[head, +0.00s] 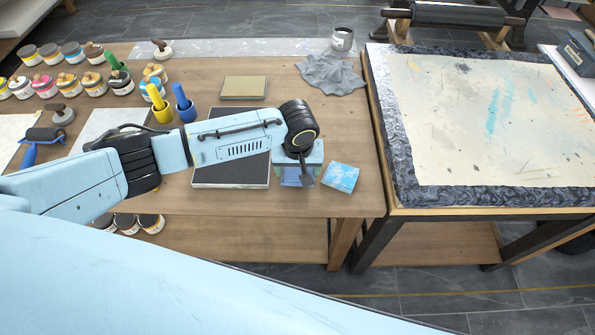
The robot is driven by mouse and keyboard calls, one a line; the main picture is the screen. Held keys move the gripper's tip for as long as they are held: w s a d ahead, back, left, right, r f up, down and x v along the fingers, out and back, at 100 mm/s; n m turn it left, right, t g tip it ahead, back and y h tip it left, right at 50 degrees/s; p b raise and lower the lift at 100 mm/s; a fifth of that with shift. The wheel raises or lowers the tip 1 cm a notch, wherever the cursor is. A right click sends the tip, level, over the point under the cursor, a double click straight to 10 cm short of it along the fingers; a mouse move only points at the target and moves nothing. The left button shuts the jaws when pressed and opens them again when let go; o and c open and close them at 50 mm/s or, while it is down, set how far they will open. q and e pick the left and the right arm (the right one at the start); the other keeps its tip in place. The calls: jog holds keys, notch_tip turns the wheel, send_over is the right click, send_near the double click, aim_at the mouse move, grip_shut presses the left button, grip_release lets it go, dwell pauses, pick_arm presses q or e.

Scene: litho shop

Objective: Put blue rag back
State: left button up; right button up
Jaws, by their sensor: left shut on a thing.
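My left gripper (297,178) points down over the front edge of the wooden table, right of the dark slab. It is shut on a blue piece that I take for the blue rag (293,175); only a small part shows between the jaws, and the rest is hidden. A flat light blue and white square (341,177) lies just right of the gripper, near the table's front right corner. My right gripper is not in view.
A crumpled grey rag (330,74) and an ink can (342,39) are at the table's back right. A press bed (470,110) stands at right. Bare wood lies behind the gripper.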

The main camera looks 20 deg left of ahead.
pick_arm(q)
jog(key=shift+f, duration=0.55)
jog(key=shift+f, duration=0.1)
jog(key=o, duration=0.6)
jog(key=r+p, duration=0.1)
jog(key=r, duration=0.3)
jog(key=s+r, duration=0.1)
jog(key=r, duration=0.3)
jog(key=r+p, duration=0.1)
jog(key=r, duration=0.3)
jog(key=shift+s+d+r+p, duration=0.1)
jog(key=shift+s+d+p, duration=0.1)
jog(key=shift+p, duration=0.15)
